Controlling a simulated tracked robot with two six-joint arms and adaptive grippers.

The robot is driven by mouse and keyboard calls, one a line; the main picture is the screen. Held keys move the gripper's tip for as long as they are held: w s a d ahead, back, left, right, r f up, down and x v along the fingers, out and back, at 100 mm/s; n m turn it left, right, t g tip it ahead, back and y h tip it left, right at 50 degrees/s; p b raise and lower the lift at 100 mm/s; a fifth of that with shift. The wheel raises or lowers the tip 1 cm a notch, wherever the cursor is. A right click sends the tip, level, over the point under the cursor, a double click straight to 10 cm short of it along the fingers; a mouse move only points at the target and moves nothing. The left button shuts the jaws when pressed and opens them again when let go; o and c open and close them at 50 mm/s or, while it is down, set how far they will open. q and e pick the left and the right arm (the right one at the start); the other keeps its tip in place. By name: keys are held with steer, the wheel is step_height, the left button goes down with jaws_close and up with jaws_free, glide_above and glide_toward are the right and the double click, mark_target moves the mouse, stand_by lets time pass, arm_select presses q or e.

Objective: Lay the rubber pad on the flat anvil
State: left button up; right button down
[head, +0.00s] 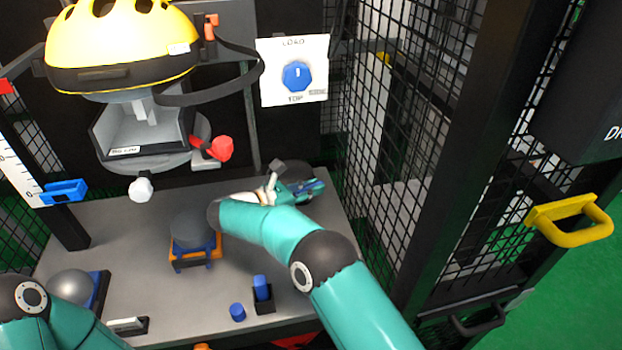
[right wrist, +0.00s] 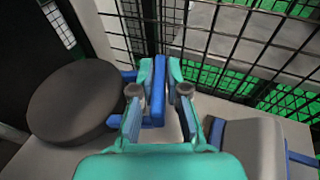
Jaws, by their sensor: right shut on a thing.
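A dark round disc, which looks like the rubber pad (head: 292,168), is at the back right of the table. In the right wrist view the pad (right wrist: 75,103) has a blue bar handle (right wrist: 154,110) on its side. My right gripper (head: 308,188) is shut on this handle; its fingers (right wrist: 160,92) stand on both sides of it. I cannot tell whether the pad touches the table. A dark grey round block, which looks like the flat anvil (head: 192,229), stands in an orange and blue holder at mid-table, apart from the pad. My left gripper is not in view.
A yellow helmet (head: 120,45) hangs above the table on a carriage. A domed anvil (head: 72,284) sits at front left, blue pegs (head: 262,288) at the front. A grey block (right wrist: 250,145) lies near my right gripper. Black mesh (head: 420,110) bounds the right side.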

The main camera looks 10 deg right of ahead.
steer(key=shift+f, duration=1.4)
steer(key=c, duration=1.1)
jaws_free()
steer(key=shift+f, duration=0.1)
